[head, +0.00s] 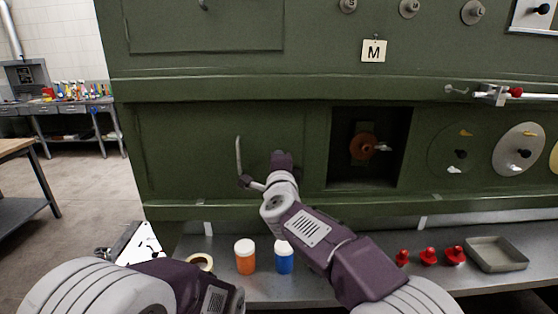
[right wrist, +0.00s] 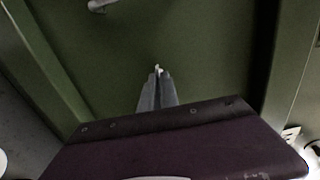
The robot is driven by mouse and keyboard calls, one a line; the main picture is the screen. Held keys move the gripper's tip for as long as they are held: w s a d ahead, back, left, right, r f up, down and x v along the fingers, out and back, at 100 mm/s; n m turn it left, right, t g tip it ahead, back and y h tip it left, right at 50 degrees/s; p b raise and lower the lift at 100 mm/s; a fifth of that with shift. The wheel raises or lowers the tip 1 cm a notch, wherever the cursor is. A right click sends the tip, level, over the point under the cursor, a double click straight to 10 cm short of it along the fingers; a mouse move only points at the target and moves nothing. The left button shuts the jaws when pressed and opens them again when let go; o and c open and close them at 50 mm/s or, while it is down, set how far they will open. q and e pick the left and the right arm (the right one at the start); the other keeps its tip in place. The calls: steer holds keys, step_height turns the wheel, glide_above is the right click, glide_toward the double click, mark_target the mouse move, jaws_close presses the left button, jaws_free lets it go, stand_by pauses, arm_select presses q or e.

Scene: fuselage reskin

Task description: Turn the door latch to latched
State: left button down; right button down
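The green door panel (head: 185,150) is on the left part of the fuselage wall and looks closed. A thin upright silver bar (head: 239,156) is on it. Just below is a small dark knob (head: 245,182) with a short silver lever pointing right, which looks like the latch. My right gripper (head: 283,158) is at the panel, right of the bar and knob; its fingers are hidden in the head view. In the right wrist view its fingers (right wrist: 157,78) are together, with a small pale bit at the tip that I cannot identify. A silver piece (right wrist: 100,5) shows at the top edge.
An open recess (head: 340,125) with a reddish knob lies right of the door. Below, a grey shelf holds an orange jar (head: 245,257), a blue jar (head: 284,262), a tape roll (head: 200,262), red parts (head: 428,256) and a tray (head: 497,254). A workbench (head: 60,104) stands far left.

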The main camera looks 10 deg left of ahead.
steer(key=c, duration=1.6)
jaws_free()
steer(key=b+v, duration=0.2)
steer(key=v, duration=0.7)
steer(key=shift+b, duration=0.4)
